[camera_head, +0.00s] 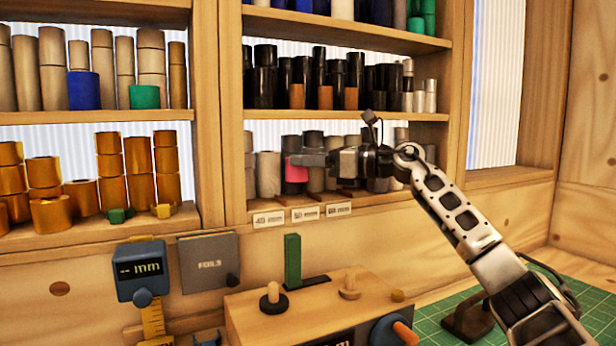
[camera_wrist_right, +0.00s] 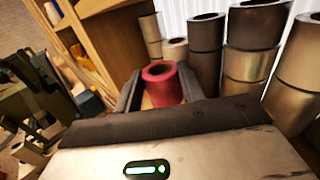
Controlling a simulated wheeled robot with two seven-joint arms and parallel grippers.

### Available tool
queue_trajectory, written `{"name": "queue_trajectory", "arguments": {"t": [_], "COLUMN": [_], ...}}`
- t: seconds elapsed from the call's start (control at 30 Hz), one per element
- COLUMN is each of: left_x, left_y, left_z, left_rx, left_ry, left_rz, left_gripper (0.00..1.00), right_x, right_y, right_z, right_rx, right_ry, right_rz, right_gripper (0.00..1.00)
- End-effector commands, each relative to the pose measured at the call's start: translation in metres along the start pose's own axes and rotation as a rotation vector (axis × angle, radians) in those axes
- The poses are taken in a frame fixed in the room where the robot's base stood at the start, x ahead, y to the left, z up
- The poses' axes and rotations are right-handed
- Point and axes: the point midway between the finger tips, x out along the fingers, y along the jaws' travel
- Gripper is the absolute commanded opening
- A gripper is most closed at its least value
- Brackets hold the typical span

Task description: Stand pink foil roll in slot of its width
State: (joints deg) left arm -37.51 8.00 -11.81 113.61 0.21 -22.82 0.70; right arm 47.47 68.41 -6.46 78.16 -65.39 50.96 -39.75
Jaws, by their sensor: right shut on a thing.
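The pink foil roll (camera_head: 295,174) is upright at the lower middle shelf, among grey and tan rolls. My right gripper (camera_head: 308,160) reaches in from the right and is shut on it. In the right wrist view the pink roll (camera_wrist_right: 161,86) sits between the two dark fingers, its round open end showing. Three width labels, a left one (camera_head: 269,219), a middle one (camera_head: 305,214) and a right one (camera_head: 338,209), are on the shelf's front edge. The pink roll is above the left and middle labels; whether its base touches the shelf is hidden. My left gripper is not in view.
Grey rolls (camera_head: 268,174) stand close around the pink roll. A wooden post (camera_head: 208,120) divides this shelf from the orange rolls (camera_head: 111,180) at left. A digital gauge (camera_head: 141,268) and a wooden block with pegs (camera_head: 300,310) are below. A green mat (camera_head: 435,325) lies at lower right.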

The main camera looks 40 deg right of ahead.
Motion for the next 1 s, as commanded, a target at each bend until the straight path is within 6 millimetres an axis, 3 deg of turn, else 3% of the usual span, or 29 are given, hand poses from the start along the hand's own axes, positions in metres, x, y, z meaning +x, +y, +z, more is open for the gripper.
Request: {"name": "queue_trajectory", "arguments": {"t": [0.3, 0.77, 0.8, 0.87, 1.0], "left_x": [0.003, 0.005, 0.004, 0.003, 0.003], "left_y": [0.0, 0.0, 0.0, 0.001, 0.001], "left_z": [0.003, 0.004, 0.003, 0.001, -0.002], "left_rx": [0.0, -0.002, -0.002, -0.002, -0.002], "left_ry": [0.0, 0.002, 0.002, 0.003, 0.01], "left_rz": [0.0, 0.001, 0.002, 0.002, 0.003], "left_gripper": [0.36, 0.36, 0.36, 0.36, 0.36], "right_x": [0.005, 0.004, 0.004, 0.004, 0.004], "right_y": [-0.008, -0.008, -0.008, -0.008, -0.008], "right_z": [-0.039, -0.046, -0.046, -0.045, -0.045], "right_rx": [0.002, -0.001, -0.001, 0.0, 0.0], "right_ry": [0.001, -0.002, -0.001, -0.001, -0.001], "right_rz": [0.0, -0.001, -0.001, 0.0, 0.0], "right_gripper": [0.16, 0.16, 0.43, 0.59, 0.62]}}
